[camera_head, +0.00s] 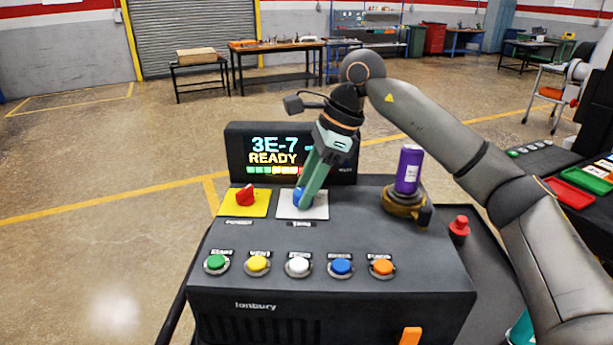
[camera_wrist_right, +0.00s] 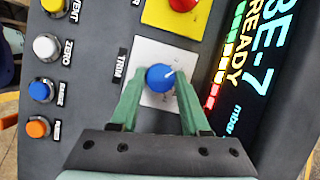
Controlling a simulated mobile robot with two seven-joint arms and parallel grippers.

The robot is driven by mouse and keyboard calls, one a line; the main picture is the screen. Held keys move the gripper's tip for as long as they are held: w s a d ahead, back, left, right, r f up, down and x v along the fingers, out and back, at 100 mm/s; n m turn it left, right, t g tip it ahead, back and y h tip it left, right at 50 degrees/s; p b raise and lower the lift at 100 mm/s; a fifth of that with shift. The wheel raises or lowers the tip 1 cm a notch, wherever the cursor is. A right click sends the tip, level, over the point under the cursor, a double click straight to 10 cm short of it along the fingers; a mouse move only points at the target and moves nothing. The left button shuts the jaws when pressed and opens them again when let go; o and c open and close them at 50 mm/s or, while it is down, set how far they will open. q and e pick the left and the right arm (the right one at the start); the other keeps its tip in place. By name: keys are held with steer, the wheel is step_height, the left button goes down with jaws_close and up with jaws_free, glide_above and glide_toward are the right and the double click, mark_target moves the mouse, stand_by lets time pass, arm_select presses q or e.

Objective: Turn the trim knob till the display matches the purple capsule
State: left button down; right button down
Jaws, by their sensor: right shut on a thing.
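The blue trim knob (camera_wrist_right: 160,78) sits on a white plate (camera_wrist_right: 141,55) marked TRIM; a white pointer line shows on its top. My right gripper (camera_head: 303,200) reaches down to it, and its green fingers are closed on the knob's two sides. The wrist view also shows this gripper (camera_wrist_right: 160,90). The display (camera_head: 274,152) reads 3E-7 and READY above a coloured bar; my arm covers part of its right side. The purple capsule (camera_head: 409,169) stands upright in a brass-coloured holder (camera_head: 404,203) on the console's right. Its label is too small to read. My left gripper is not in view.
A red knob (camera_head: 245,195) on a yellow plate is left of the trim knob. Several coloured buttons (camera_head: 298,265) line the console front. A red mushroom button (camera_head: 459,228) is at the right. Red and green trays (camera_head: 571,196) lie farther right.

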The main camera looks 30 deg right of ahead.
steer(key=shift+n+g+p, duration=0.45)
steer(key=shift+n+g, duration=0.05)
steer(key=shift+n, duration=1)
steer(key=shift+y, duration=0.3)
steer(key=shift+c, duration=1.9)
jaws_free()
steer(key=w+v, duration=0.1)
steer(key=v, duration=1.1)
steer(key=shift+s+r, duration=0.25)
steer(key=shift+s, duration=0.15)
